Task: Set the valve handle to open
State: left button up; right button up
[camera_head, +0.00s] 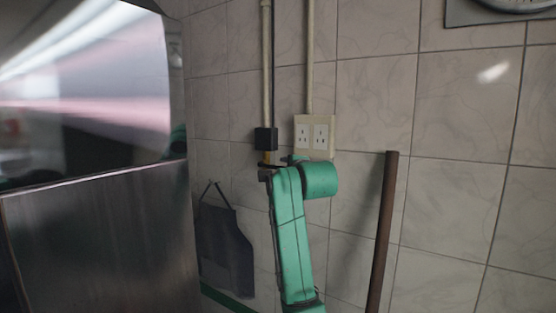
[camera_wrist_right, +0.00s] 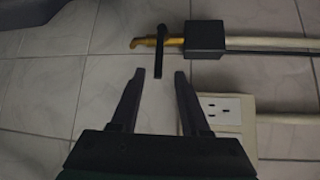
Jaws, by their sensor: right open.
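In the right wrist view, a thin black valve handle (camera_wrist_right: 158,52) stands crosswise to a short yellow pipe (camera_wrist_right: 174,42), which comes out of a black box (camera_wrist_right: 205,39). In the head view, the black box (camera_head: 265,139) and the yellow pipe (camera_head: 267,157) sit low on the wall conduit; the handle is hard to make out there behind my arm. My right gripper (camera_wrist_right: 159,74) is open, its two fingertips on either side of the handle's free end, with no visible contact. My left gripper is not in view.
A white outlet plate (camera_head: 314,134) is close on the right of the valve. A dark apron (camera_head: 224,250) hangs below left. A brown pole (camera_head: 384,225) stands to the right of my arm. A large metal cabinet (camera_head: 100,235) fills the left.

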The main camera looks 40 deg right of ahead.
aim_at(279, 168)
jog(key=p+x, duration=0.2)
jog(key=x, duration=0.5)
jog(key=shift+s+d+f, duration=0.1)
jog(key=shift+s+a, duration=0.1)
jog(key=shift+a, duration=0.1)
jog(key=shift+c, duration=0.3)
grip_shut()
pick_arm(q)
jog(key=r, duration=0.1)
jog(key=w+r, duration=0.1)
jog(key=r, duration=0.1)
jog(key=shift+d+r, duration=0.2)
